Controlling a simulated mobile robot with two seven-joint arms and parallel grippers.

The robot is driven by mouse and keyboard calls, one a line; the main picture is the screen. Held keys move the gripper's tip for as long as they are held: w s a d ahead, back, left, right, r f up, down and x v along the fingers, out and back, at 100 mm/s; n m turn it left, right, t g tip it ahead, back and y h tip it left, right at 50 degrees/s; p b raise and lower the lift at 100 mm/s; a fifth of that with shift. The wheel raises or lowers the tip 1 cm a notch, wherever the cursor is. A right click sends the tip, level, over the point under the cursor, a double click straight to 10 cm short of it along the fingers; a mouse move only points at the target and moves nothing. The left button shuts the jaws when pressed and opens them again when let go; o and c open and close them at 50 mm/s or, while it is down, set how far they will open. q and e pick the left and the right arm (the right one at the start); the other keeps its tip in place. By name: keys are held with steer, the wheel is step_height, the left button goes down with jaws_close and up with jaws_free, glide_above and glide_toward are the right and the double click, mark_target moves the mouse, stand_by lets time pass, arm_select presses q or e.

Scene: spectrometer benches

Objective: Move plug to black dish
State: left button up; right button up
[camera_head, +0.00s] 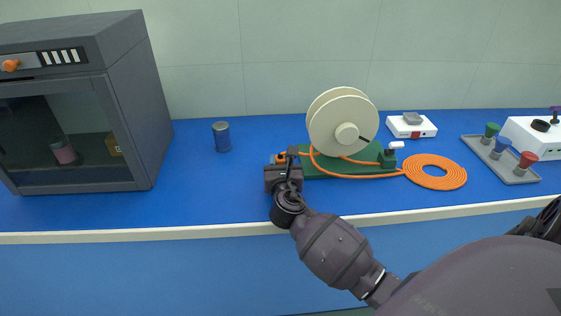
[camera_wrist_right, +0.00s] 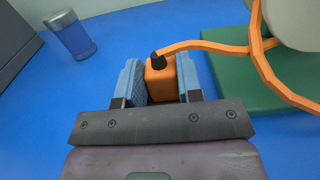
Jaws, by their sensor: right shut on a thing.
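The orange plug (camera_wrist_right: 160,82) sits between the two blue finger pads of my right gripper (camera_wrist_right: 160,78), which is shut on it. An orange cable (camera_wrist_right: 205,46) runs from the plug's black tip towards the reel. In the head view the plug (camera_head: 281,157) is mostly hidden by my right gripper (camera_head: 286,161), at the left end of a green base. A small black round thing, perhaps the black dish (camera_head: 541,125), sits on a white box at the far right. My left gripper is not in view.
A cream reel (camera_head: 340,122) stands on the green base (camera_head: 330,170), with coiled orange cable (camera_head: 436,172) to its right. A grey tray (camera_head: 518,171) holds coloured knobs. A blue jar (camera_head: 221,137) and a grey cabinet (camera_head: 128,100) stand left. Blue bench surface between jar and reel is free.

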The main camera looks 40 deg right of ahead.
mark_target(281, 162)
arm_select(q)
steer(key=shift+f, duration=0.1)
arm_select(e)
steer(key=shift+f, duration=0.1)
steer(key=o, duration=0.6)
steer(key=shift+o, duration=0.2)
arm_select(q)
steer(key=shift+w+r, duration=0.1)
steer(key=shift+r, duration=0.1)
arm_select(e)
steer(key=shift+s, duration=0.1)
steer(key=shift+s+a, duration=0.3)
steer(key=shift+s, duration=0.1)
steer(key=shift+p+v, duration=0.7)
steer(key=shift+v, duration=0.65)
steer(key=shift+p+v, duration=0.9)
steer(key=shift+v, duration=2.6)
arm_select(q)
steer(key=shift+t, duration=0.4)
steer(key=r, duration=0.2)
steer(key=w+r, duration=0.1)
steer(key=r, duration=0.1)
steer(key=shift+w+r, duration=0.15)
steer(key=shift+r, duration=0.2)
arm_select(e)
steer(key=shift+s, duration=0.1)
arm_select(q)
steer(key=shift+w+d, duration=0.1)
